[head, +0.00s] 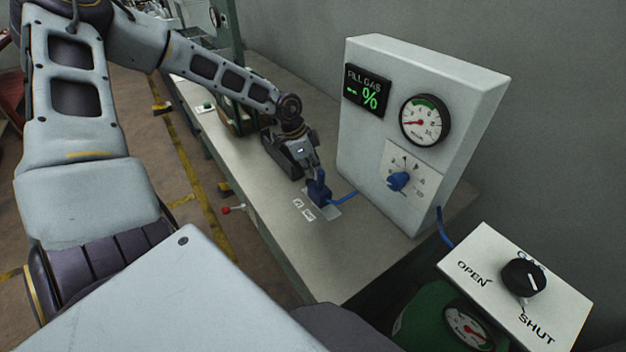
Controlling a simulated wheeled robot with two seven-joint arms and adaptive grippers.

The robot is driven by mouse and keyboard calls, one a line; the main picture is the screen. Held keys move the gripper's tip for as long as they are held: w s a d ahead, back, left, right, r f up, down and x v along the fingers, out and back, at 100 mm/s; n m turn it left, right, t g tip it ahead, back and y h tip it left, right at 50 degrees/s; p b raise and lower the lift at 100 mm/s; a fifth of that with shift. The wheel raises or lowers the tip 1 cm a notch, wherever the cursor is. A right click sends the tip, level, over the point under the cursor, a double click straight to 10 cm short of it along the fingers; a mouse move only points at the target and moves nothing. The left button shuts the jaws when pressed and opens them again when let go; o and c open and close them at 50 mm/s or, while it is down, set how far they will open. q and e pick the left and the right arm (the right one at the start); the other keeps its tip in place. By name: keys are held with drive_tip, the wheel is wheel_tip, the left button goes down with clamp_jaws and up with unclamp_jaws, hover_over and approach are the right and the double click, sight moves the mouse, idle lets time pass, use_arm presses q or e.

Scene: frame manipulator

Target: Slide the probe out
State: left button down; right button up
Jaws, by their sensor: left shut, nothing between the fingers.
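The blue probe (319,190) stands upright on a small grey plate on the bench, and a blue hose (343,198) runs from it toward the white cabinet. My left gripper (313,171) is shut and empty, its fingertips right at the top of the probe. I cannot tell whether they touch it. The fingers cover part of the probe's upper end. My right gripper is not in view.
The white cabinet (371,137) carries a FILL GAS display (367,91), a dial gauge (424,121) and a blue knob (398,182). A box marked OPEN and SHUT (484,250) with a black knob stands at lower right. A dark device (283,155) sits behind the gripper. The bench front is mostly clear.

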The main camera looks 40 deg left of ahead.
use_arm(q)
drive_tip(key=shift+s+d+b, duration=0.25)
drive_tip(key=shift+d+b, duration=0.05)
drive_tip(key=shift+d, duration=0.3)
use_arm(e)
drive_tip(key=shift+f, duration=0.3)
use_arm(q)
drive_tip(key=shift+w+a, duration=0.1)
drive_tip(key=shift+a, duration=0.1)
drive_tip(key=shift+w+a, duration=0.25)
drive_tip(key=shift+a, duration=0.8)
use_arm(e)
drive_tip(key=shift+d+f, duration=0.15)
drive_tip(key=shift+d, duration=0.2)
use_arm(q)
drive_tip(key=s+r+p, duration=0.4)
drive_tip(key=r+p, duration=0.3)
drive_tip(key=r, duration=0.1)
drive_tip(key=shift+a, duration=0.4)
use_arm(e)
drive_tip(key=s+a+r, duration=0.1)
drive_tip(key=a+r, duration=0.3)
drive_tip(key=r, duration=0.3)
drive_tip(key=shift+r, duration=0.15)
